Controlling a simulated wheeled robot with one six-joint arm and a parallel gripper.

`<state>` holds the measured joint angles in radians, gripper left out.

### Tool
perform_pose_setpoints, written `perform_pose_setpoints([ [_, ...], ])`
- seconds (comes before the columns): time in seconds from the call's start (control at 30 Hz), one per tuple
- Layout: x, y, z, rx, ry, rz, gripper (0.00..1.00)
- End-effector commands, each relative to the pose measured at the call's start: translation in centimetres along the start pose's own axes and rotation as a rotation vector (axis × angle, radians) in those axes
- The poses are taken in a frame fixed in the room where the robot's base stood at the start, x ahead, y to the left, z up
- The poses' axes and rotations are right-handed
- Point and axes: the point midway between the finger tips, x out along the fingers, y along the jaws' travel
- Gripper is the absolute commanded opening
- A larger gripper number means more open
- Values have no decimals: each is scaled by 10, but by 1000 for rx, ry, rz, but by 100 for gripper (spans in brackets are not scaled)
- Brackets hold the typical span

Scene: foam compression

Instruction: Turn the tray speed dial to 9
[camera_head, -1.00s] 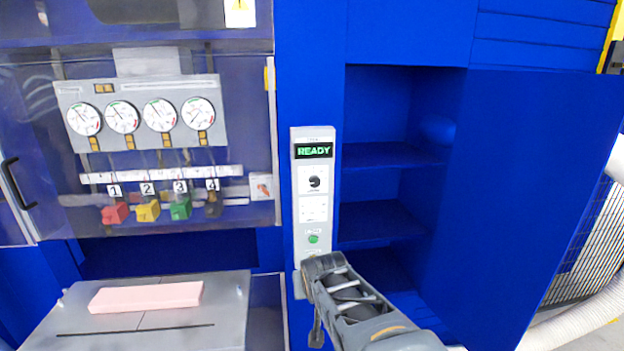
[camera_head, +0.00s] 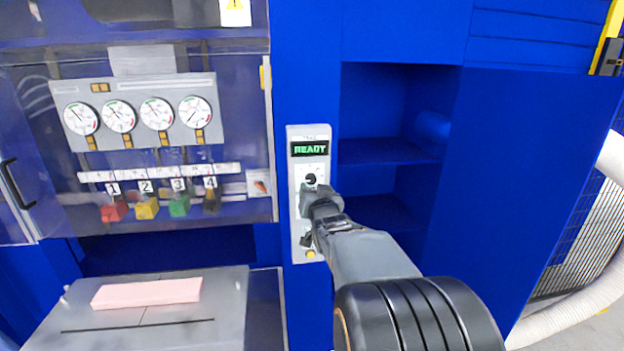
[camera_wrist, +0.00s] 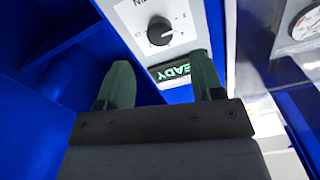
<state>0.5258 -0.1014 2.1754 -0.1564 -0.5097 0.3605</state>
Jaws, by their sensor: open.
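The tray speed dial is a round black knob (camera_head: 310,179) on the white control panel (camera_head: 295,225), just below its lit READY display (camera_head: 309,148). In the wrist view the dial (camera_wrist: 160,30) shows upside down on its printed scale, beyond the fingertips and roughly centred between them. The scale's numbers are too small to read. My gripper (camera_head: 311,191) is at the panel just below the dial and partly covers the panel there. In the wrist view my gripper (camera_wrist: 162,62) has its two green fingers apart with nothing between them. I see no contact with the dial.
A yellow button (camera_head: 310,254) shows low on the panel. Open blue shelves (camera_head: 385,152) lie to the right. Gauges (camera_head: 138,116) hang behind a clear cover on the left, above a grey tray (camera_head: 225,315) with a pink foam block (camera_head: 147,292).

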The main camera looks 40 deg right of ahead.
Motion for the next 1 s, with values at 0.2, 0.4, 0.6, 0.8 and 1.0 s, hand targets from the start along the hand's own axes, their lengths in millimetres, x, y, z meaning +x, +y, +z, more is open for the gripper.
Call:
perform_pose_setpoints([
  [0.2, 37, 0, -1, 0, -2, 1, 61],
  [0.4, 59, 0, -1, 0, -2, 1, 61],
  [0.6, 67, 0, 0, 0, -1, 1, 61],
  [0.8, 68, 0, 0, 0, -1, 1, 61],
  [1.0, 68, 0, 0, 0, -1, 1, 51],
])
